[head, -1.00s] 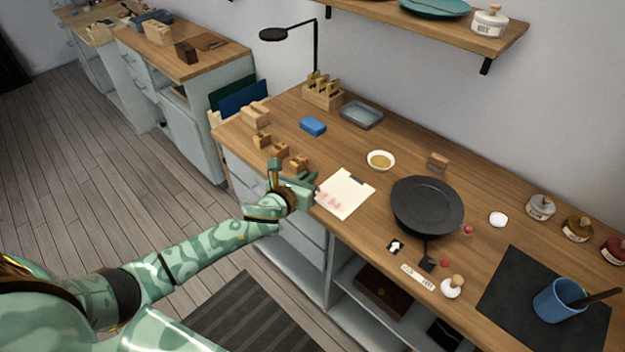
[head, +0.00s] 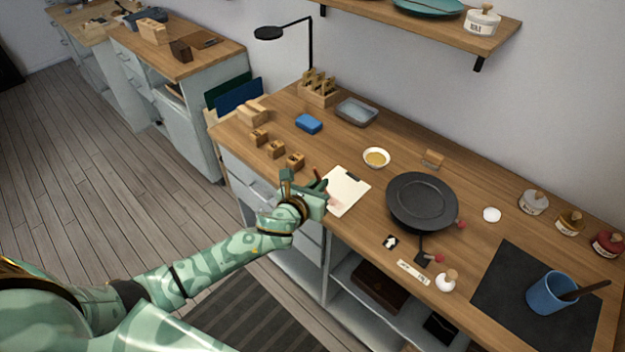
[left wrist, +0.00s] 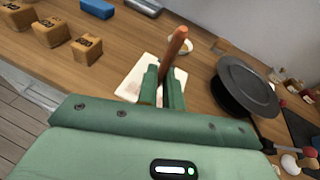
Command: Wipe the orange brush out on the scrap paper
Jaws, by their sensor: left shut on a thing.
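The scrap paper (head: 348,190) is a pale sheet on a board near the table's front edge, with faint reddish marks on it. My left gripper (head: 318,190) is over its left side. In the left wrist view the gripper (left wrist: 162,88) is shut on the orange brush (left wrist: 175,52), whose orange-brown handle stands up between the fingers. The paper (left wrist: 133,80) shows behind the fingers there. The brush's tip is hidden, so I cannot tell if it touches the paper. My right gripper is not in view.
A dark plate on a stand (head: 420,200) is right of the paper. A small bowl (head: 376,158) stands behind it. Wooden blocks (head: 276,149) line the left front edge. A blue cup (head: 552,293) sits on a dark mat (head: 495,290) at right.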

